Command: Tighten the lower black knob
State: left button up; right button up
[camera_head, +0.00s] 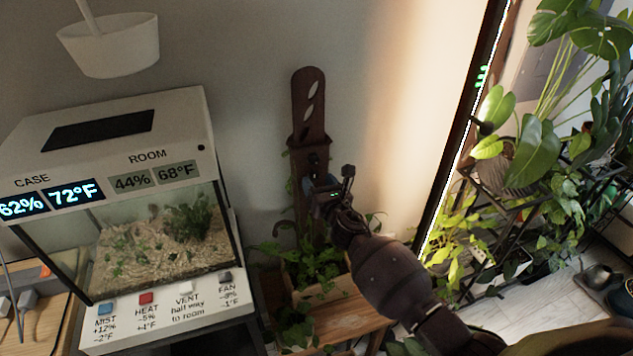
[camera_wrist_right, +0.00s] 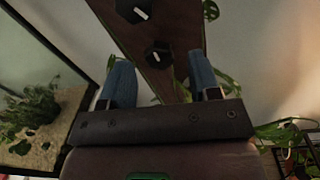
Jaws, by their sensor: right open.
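The lower black knob (camera_wrist_right: 158,54) has a white pointer mark and sits on the front of a brown wooden post (camera_head: 306,95). An upper black knob (camera_wrist_right: 134,10) is above it, cut by the top edge of the right wrist view. My right gripper (camera_wrist_right: 159,64) is open, with its two blue fingers spread to the left and right of the lower knob's position. I see no finger touching the knob. In the head view the right gripper (camera_head: 334,186) is in front of the post and hides part of it. My left gripper is not in view.
A terrarium case (camera_head: 150,235) with displays and several buttons stands to the left. A wooden planter (camera_head: 325,292) with leafy plants is below the post. A plant rack (camera_head: 520,190) stands at the right. A white pot (camera_head: 112,45) hangs at upper left.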

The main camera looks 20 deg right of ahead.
jog(key=shift+w+a, duration=0.1)
jog(key=shift+w, duration=0.65)
jog(key=c, duration=0.9)
jog(key=shift+c, duration=0.2)
